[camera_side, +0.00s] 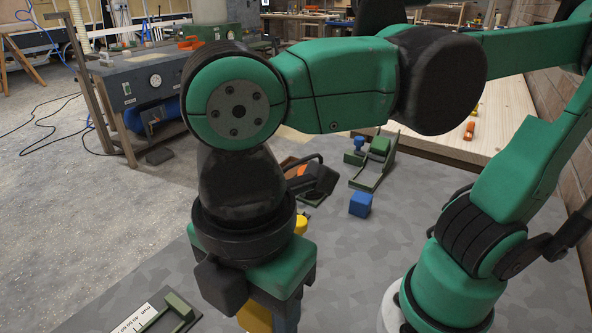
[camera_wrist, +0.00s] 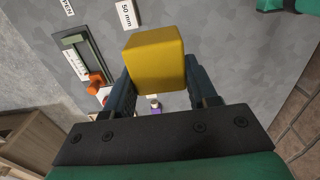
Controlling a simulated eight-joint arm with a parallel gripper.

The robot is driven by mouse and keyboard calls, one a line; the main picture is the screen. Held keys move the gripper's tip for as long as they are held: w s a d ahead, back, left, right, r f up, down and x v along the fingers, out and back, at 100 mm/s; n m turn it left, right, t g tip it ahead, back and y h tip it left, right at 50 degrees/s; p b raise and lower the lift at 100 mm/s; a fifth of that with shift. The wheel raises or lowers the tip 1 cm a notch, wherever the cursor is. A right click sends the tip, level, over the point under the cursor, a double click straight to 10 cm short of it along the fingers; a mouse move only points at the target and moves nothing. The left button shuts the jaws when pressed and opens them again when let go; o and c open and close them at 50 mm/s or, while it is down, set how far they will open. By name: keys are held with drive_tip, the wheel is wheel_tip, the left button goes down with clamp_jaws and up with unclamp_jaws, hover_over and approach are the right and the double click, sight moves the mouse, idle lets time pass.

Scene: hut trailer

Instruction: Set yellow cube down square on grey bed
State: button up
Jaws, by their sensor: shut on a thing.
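The yellow cube (camera_wrist: 155,58) is between the two fingers of my gripper (camera_wrist: 158,84) in the wrist view, and the gripper is shut on it. In the side view, part of the yellow cube (camera_side: 254,318) shows beneath my gripper (camera_side: 272,318) at the bottom edge. The fingertips and the cube's underside are cut off there. The grey bed (camera_side: 365,270) is a mottled grey surface under the arm, and it also shows in the wrist view (camera_wrist: 235,50). I cannot tell whether the cube touches the bed.
A blue cube (camera_side: 360,204) lies on the grey surface behind the gripper. A green frame with blocks (camera_side: 372,165) is farther back. A green piece and white scale (camera_side: 165,315) lie at the lower left. An orange piece (camera_wrist: 96,82) shows in the wrist view. The surface right of the gripper is clear.

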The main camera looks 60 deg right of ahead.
sight(261, 331)
wheel_tip(261, 331, down, 17)
drive_tip(key=shift+r, duration=0.15)
idle(0.5)
drive_tip(key=o, duration=0.9)
drive_tip(key=shift+o, duration=0.2)
drive_tip(key=r, duration=1.2)
drive_tip(key=shift+w+d, duration=0.15)
drive_tip(key=shift+w, duration=0.1)
drive_tip(key=w+d+m+t+y, duration=0.1)
drive_tip(key=w+d+m+t, duration=0.3)
drive_tip(key=w+d+m, duration=0.4)
drive_tip(key=d+m, duration=0.1)
drive_tip(key=m, duration=0.1)
drive_tip(key=shift+w+d+m, duration=0.15)
drive_tip(key=shift+w+m, duration=0.1)
drive_tip(key=shift+m, duration=0.15)
drive_tip(key=o, duration=0.4)
drive_tip(key=w+d+m+t, duration=0.1)
drive_tip(key=d+m, duration=0.1)
drive_tip(key=d, duration=0.1)
drive_tip(key=w+d+m+t, duration=0.1)
drive_tip(key=d+m, duration=0.1)
drive_tip(key=d+m+t+h, duration=0.1)
drive_tip(key=d+m, duration=0.2)
drive_tip(key=shift+w+d+r, duration=0.3)
drive_tip(key=shift+w+r, duration=0.05)
drive_tip(key=shift+w, duration=0.05)
